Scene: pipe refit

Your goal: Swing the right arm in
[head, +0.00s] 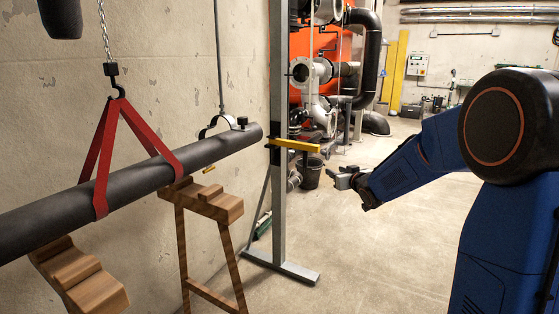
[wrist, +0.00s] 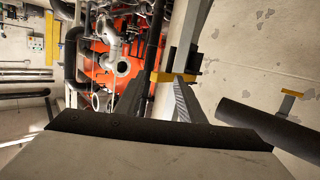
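A short yellow arm with a black end piece (head: 295,145) sticks out to the right from a grey upright post (head: 281,90), just beyond the tip of the pipe. In the wrist view the yellow arm (wrist: 161,86) shows between and beyond my fingertips. My gripper (head: 343,181) is in free air to the right of and below the arm's end in the head view. In the wrist view the fingers of my gripper (wrist: 162,80) are apart, with nothing visibly held. Whether they touch the arm, I cannot tell. A smaller yellow piece (head: 208,170) shows below the pipe.
A dark pipe (head: 130,185) hangs in a red sling (head: 103,150) from a chain, over wooden trestles (head: 205,200). The post's foot (head: 285,267) spreads over the floor. A black bucket (head: 310,174) and pipework stand behind. The floor at centre right is clear.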

